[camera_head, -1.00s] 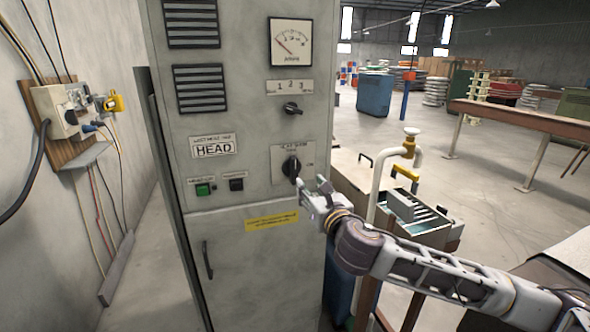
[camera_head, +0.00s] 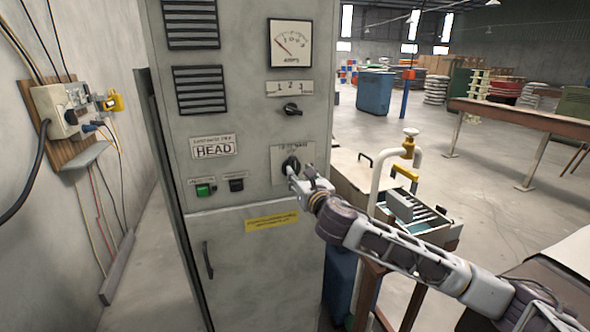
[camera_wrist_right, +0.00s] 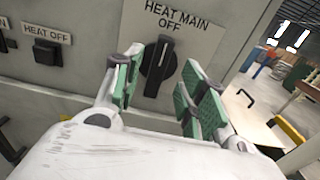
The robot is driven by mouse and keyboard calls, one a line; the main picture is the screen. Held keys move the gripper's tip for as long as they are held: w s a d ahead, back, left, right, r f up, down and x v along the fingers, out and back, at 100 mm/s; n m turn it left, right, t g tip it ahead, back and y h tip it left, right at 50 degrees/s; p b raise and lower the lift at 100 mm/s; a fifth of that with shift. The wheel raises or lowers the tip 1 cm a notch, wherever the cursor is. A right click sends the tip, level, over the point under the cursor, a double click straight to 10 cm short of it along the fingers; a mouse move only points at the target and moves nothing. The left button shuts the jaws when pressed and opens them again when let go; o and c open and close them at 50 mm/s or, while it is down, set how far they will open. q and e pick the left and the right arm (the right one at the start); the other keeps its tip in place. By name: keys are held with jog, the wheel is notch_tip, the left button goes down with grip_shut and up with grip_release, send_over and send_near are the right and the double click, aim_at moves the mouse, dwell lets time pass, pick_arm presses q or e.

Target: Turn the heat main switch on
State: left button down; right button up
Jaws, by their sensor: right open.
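The heat main switch (camera_wrist_right: 158,66) is a black rotary knob on a pale plate marked "HEAT MAIN" and "OFF" in the right wrist view. Its white line points nearly straight up, toward "OFF". In the head view the knob (camera_head: 290,165) is partly hidden by my right gripper (camera_head: 298,180). In the right wrist view my right gripper (camera_wrist_right: 160,88) is open, with one green-padded finger on each side of the knob. I cannot tell whether the pads touch it. My left gripper is not in view.
The grey cabinet (camera_head: 246,120) fills the middle. A smaller numbered selector (camera_head: 292,109) sits above the switch, and a green button (camera_head: 204,190) and black HEAT OFF button (camera_wrist_right: 47,53) lie to its left. A valve pipe (camera_head: 380,180) stands to the right.

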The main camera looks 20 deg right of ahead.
aim_at(295, 169)
jog(key=shift+w, duration=0.85)
jog(key=shift+w+a, duration=0.1)
jog(key=shift+w, duration=0.95)
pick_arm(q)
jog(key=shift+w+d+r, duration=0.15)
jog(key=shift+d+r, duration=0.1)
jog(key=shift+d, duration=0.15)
pick_arm(e)
jog(key=shift+w, duration=0.7)
jog(key=c, duration=0.9)
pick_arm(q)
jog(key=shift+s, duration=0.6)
pick_arm(e)
grip_shut()
